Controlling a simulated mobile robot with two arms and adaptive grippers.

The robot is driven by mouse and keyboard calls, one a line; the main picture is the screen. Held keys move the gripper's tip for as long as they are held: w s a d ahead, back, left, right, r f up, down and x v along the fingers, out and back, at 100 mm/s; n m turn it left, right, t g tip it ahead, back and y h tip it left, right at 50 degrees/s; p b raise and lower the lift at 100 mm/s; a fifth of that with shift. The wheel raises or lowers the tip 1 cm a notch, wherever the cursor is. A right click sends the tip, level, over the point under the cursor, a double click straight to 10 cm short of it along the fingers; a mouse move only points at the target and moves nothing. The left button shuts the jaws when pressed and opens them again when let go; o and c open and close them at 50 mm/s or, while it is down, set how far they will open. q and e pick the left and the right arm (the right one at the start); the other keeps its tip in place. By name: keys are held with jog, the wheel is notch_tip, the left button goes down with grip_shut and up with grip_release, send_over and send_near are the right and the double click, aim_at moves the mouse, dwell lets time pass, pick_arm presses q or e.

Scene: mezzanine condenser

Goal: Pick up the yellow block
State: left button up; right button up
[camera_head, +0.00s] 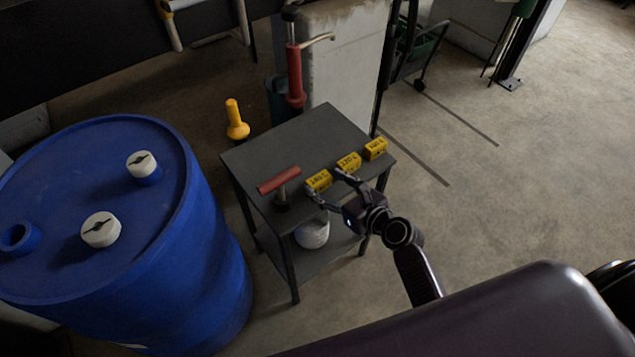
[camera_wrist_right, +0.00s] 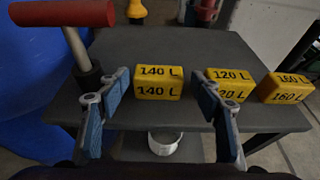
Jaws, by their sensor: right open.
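Three yellow blocks with black lettering stand in a row along the near right edge of a dark grey table (camera_head: 327,125). The wrist view reads them as the 140 L block (camera_wrist_right: 158,82), the 120 L block (camera_wrist_right: 230,84) and the 160 L block (camera_wrist_right: 284,87). In the head view they are the left block (camera_head: 319,181), middle block (camera_head: 348,162) and right block (camera_head: 375,149). My right gripper (camera_head: 327,183) is open and empty at the table edge. In the wrist view its fingers (camera_wrist_right: 161,88) frame the 140 L block; the right finger partly covers the 120 L block. My left gripper is out of view.
A red-handled T-shaped tool (camera_head: 279,183) stands on the table left of the blocks. A yellow knobbed object (camera_head: 236,120) and a red pump-like device (camera_head: 295,75) are behind. A large blue drum (camera_head: 95,205) is at left. A white container (camera_head: 312,234) sits on the lower shelf.

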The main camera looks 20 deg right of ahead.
aim_at(321, 180)
jog(key=shift+x, duration=2)
jog(key=shift+s, duration=0.1)
jog(key=shift+c, duration=0.2)
jog(key=c, duration=0.9)
jog(key=shift+r, duration=0.1)
